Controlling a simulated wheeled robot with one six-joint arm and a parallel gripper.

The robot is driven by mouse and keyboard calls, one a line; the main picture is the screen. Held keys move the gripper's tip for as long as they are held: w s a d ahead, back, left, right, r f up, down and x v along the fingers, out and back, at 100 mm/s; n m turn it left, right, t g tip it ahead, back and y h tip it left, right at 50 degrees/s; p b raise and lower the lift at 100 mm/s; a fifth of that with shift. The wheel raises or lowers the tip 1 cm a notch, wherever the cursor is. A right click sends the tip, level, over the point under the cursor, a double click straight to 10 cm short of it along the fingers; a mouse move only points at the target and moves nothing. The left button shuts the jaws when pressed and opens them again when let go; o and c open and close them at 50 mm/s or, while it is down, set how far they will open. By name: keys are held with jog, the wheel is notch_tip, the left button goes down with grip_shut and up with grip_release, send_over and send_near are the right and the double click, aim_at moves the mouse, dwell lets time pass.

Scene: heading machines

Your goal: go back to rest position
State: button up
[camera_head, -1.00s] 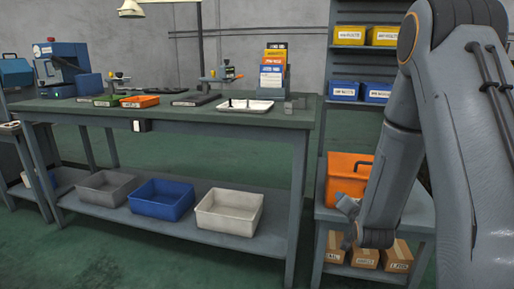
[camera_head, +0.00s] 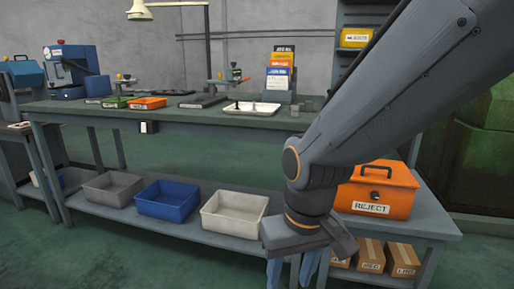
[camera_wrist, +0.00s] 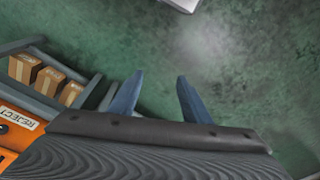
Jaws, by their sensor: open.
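My gripper (camera_head: 292,270) hangs low in front of the workbench at the bottom of the head view, its fingers pointing down. In the wrist view my gripper (camera_wrist: 155,98) shows two blue fingers spread apart with only green floor between them. It is open and empty. My arm crosses the right half of the head view and hides part of the shelf rack.
An orange REJECT box (camera_head: 377,190) sits on the side shelf right of my gripper, with cardboard boxes (camera_head: 371,255) below. The workbench (camera_head: 200,117) has grey, blue (camera_head: 168,201) and white (camera_head: 235,212) bins on its lower shelf. Green floor (camera_wrist: 240,60) lies open beneath my gripper.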

jog(key=s+r+n+g, duration=0.1)
jog(key=s, duration=0.4)
jog(key=d+r+m+p, duration=0.4)
jog(key=d+r+p, duration=0.9)
jog(key=p, duration=1)
jog(key=shift+s+r+h, duration=0.15)
jog(key=shift+r+h, duration=0.25)
jog(key=shift+r, duration=1.45)
